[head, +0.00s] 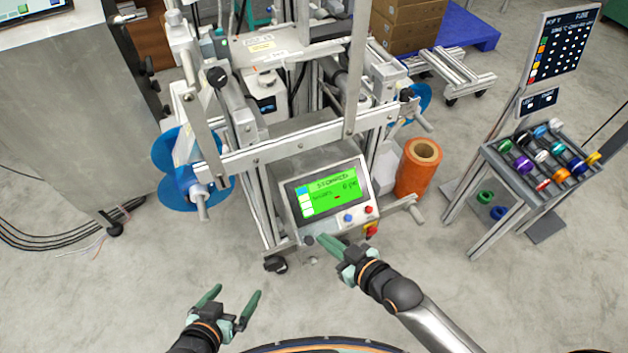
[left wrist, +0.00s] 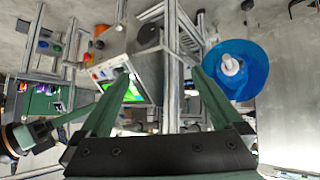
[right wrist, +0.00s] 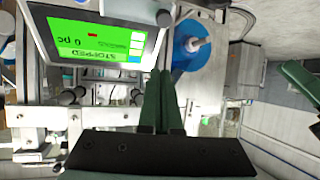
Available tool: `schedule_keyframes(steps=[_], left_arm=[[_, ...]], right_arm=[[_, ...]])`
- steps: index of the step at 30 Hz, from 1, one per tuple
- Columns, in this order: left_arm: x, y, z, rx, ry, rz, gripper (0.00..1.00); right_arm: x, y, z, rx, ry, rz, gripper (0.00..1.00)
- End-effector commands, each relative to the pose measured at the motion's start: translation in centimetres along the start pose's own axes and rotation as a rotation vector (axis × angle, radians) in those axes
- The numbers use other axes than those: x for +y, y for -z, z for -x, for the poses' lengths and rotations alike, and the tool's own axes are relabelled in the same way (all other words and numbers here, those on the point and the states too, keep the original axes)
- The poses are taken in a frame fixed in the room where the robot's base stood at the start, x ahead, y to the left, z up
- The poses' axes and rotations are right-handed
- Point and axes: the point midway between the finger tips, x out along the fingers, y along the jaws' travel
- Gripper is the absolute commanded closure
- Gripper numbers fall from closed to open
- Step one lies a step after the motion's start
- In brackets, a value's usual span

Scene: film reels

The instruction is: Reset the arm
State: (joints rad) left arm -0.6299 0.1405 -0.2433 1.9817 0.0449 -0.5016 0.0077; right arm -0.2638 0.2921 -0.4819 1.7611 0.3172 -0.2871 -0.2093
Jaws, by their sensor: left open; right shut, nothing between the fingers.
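My left gripper (head: 235,293) is open and empty, low in the head view, above bare floor and apart from the machine. In the left wrist view its two fingers (left wrist: 160,76) stand wide apart. My right gripper (head: 324,241) is shut with nothing in it, its fingertips by the lower left edge of the control panel (head: 285,205). In the right wrist view its fingers (right wrist: 160,74) lie together beside the panel; whether they touch it I cannot tell. The panel's green screen (head: 328,197) reads "STOPPED" and "0 pc". A dark knob (right wrist: 164,18) shows near the fingertips.
The metal machine frame (head: 270,155) stands directly ahead, with blue discs (head: 172,192) at its side. An orange roll (head: 415,172) stands at its right. A rack of coloured spools (head: 540,165) is further right. The floor around my left gripper is clear.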

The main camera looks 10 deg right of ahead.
Motion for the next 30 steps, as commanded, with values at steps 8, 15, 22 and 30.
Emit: schedule_keyframes(steps=[8,15,22,30], left_arm=[[0.1,0.2,0.9,-0.009,0.002,0.004,0.0],[-0.8,4.7,4.9,0.019,0.033,0.007,0.0],[-1.7,4.8,7.4,-0.006,0.061,0.015,0.0],[-1.9,4.5,7.6,-0.006,0.066,0.017,0.0]], right_arm=[[0.0,0.4,0.9,-0.01,-0.011,-0.016,1.0],[0.9,0.7,7.9,-0.127,-0.133,-0.153,1.0],[2.2,-0.8,14.1,-0.245,-0.257,-0.245,1.0],[2.5,-1.4,15.2,-0.266,-0.281,-0.258,1.0]])
